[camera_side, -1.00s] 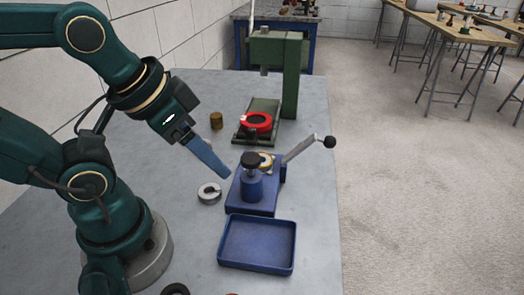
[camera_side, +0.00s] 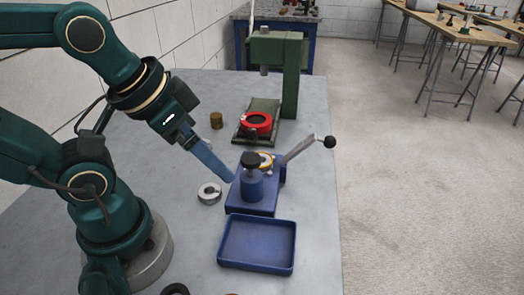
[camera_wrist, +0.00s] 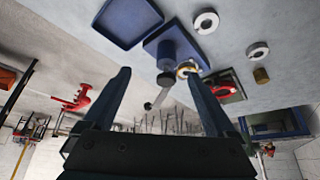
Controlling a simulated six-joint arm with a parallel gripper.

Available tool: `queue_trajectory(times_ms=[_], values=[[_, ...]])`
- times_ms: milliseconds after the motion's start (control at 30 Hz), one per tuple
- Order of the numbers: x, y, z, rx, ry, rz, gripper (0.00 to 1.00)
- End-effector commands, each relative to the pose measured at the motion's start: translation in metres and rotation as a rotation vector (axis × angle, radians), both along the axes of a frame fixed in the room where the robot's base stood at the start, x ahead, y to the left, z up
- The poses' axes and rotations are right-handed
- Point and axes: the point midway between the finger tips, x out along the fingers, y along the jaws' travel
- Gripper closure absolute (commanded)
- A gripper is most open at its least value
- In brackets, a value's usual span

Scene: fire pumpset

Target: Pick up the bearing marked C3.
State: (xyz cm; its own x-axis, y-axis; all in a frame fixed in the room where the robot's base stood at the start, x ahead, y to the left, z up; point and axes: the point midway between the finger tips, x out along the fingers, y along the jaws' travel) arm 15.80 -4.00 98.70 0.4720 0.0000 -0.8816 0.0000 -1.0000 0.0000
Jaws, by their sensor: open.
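No C3 marking is readable in either view. A grey ring-shaped bearing (camera_side: 209,193) lies flat on the table left of the blue fixture; it also shows in the wrist view (camera_wrist: 206,22). A second pale ring (camera_wrist: 257,51) lies near the brass cylinder in the wrist view; I cannot make it out in the side view. A yellow-edged ring (camera_side: 266,160) sits in the blue fixture, partly hidden behind its black knob. My gripper (camera_side: 230,178) is above the table, beside the fixture's left side. In the wrist view its fingers (camera_wrist: 158,75) are apart with nothing held.
The blue fixture (camera_side: 239,208) has a lever with a black ball (camera_side: 329,142). An empty blue tray (camera_side: 257,264) is in front.

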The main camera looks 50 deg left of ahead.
Motion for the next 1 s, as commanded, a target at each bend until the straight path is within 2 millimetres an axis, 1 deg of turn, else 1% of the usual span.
queue_trajectory(times_ms=[167,267,500,533,600,767,867,1000], values=[[0.000,0.000,0.001,0.000,-0.001,0.000,0.09],[0.001,0.000,0.009,0.000,-0.003,0.000,0.09],[0.001,0.000,0.051,0.000,-0.007,0.000,0.09],[0.001,0.000,0.054,-0.006,0.003,0.009,0.09],[0.005,0.001,0.047,-0.074,0.079,0.104,0.09],[0.015,0.001,0.042,-0.234,0.220,0.309,0.09],[0.024,0.002,0.040,-0.359,0.320,0.466,0.09],[0.045,0.011,0.040,-0.587,0.478,0.729,0.09]])
